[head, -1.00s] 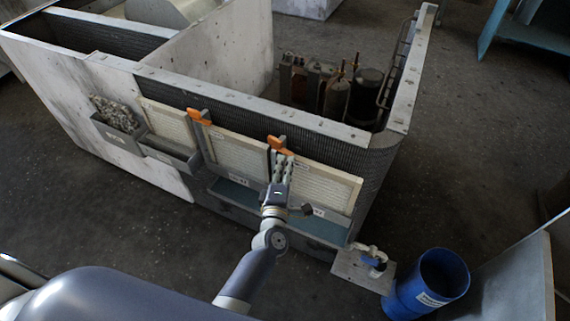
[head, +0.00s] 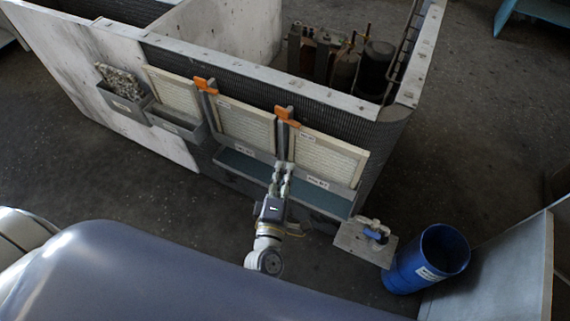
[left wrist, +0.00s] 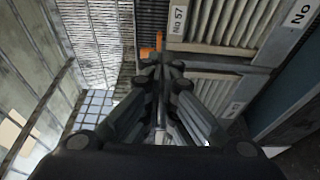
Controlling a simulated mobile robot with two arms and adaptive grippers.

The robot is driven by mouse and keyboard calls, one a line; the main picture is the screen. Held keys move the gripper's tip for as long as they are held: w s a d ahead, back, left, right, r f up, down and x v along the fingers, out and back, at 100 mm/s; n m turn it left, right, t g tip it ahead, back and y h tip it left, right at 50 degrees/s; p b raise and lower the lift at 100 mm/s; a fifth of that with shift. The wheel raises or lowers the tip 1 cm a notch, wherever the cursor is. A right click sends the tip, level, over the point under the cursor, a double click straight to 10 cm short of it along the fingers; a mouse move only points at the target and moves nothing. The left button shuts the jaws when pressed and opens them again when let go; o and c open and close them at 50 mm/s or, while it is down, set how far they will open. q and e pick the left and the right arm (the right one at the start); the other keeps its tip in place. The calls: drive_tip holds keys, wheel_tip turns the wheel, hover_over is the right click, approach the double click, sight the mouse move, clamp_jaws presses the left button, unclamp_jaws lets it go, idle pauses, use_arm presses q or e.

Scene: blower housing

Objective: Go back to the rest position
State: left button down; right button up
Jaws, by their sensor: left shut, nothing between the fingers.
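My left gripper (head: 281,180) is in the middle of the head view, in front of the blower housing's ledge (head: 245,167). It is shut and empty, pointing toward the housing. In the left wrist view its fingers (left wrist: 160,85) lie close together, with nothing between them. Pale filter panels (head: 325,157) stand along the housing wall, with orange latches (head: 286,116) on the posts between them. The latch nearest the gripper is above its fingertips and apart from them. My right gripper is not in view.
A grey bin of pale pieces (head: 121,98) and an empty-looking bin (head: 178,126) hang at the left. A blue barrel (head: 432,262) stands at the right beside a small plate with a blue-handled item (head: 372,236).

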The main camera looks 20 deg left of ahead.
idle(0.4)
use_arm(q)
drive_tip(key=s+d+f+m+g+h, duration=0.15)
drive_tip(key=s+f+m+g, duration=0.35)
drive_tip(key=f, duration=0.9)
drive_tip(key=s+d+f+m+g+h, duration=0.1)
drive_tip(key=s+f+m+g+h, duration=0.15)
drive_tip(key=s+f+m, duration=0.75)
drive_tip(key=s+a+f+m+g+y, duration=0.1)
drive_tip(key=s+a+f+m+g, duration=0.2)
drive_tip(key=s+a+f, duration=0.3)
drive_tip(key=s+a+f+m+g, duration=0.3)
drive_tip(key=s+a+f+g, duration=0.3)
drive_tip(key=s+f, duration=0.8)
drive_tip(key=s, duration=0.3)
drive_tip(key=shift+a+m+y, duration=0.25)
drive_tip(key=shift+m+y, duration=0.15)
